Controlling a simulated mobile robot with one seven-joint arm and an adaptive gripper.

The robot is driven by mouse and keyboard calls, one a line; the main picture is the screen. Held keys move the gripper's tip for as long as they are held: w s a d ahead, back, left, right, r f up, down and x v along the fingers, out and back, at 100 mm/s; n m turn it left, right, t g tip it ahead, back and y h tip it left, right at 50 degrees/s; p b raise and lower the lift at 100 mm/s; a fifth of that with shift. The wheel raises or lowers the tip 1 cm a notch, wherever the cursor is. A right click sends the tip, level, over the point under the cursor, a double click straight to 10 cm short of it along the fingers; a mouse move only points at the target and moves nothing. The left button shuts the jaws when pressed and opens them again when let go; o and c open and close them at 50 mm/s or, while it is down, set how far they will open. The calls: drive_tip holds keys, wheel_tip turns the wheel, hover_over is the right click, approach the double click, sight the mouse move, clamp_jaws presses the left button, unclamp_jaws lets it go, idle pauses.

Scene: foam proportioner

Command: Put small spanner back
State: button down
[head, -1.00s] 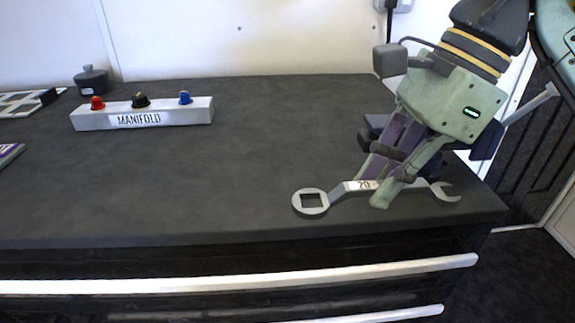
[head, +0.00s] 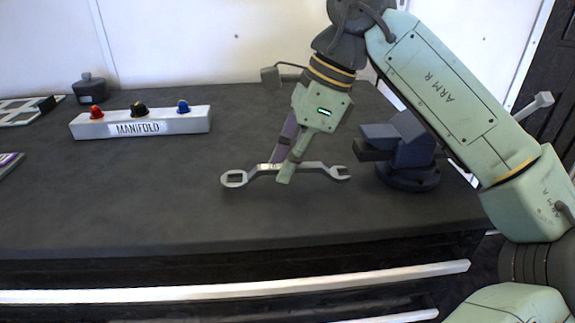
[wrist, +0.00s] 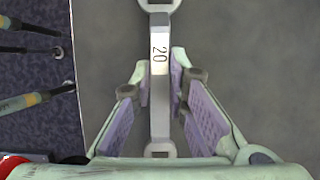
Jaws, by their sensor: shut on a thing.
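The small spanner (head: 318,169) is silver, with a square-holed ring at its left end and an open jaw at its right end. My gripper (head: 282,170) is shut on the middle of its handle. The spanner lies roughly level across the picture; whether it clears the worktop, I cannot tell. In the wrist view the spanner (wrist: 160,95) runs lengthwise between the two fingers of my gripper (wrist: 161,85), with the label "20" showing. Its near end is partly hidden by the gripper body.
A dark blue vise (head: 402,145) stands to the right. Drawers with pale handles (head: 250,288) lie below the front edge.

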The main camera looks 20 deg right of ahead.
drive_tip(key=shift+f, duration=0.85)
drive_tip(key=c, duration=1.6)
unclamp_jaws()
drive_tip(key=shift+r, duration=0.3)
drive_tip(key=v, duration=1.1)
drive_tip(key=shift+s+d+r+p, duration=0.15)
drive_tip(key=shift+d+r+p, duration=0.1)
drive_tip(key=shift+r+p, duration=0.05)
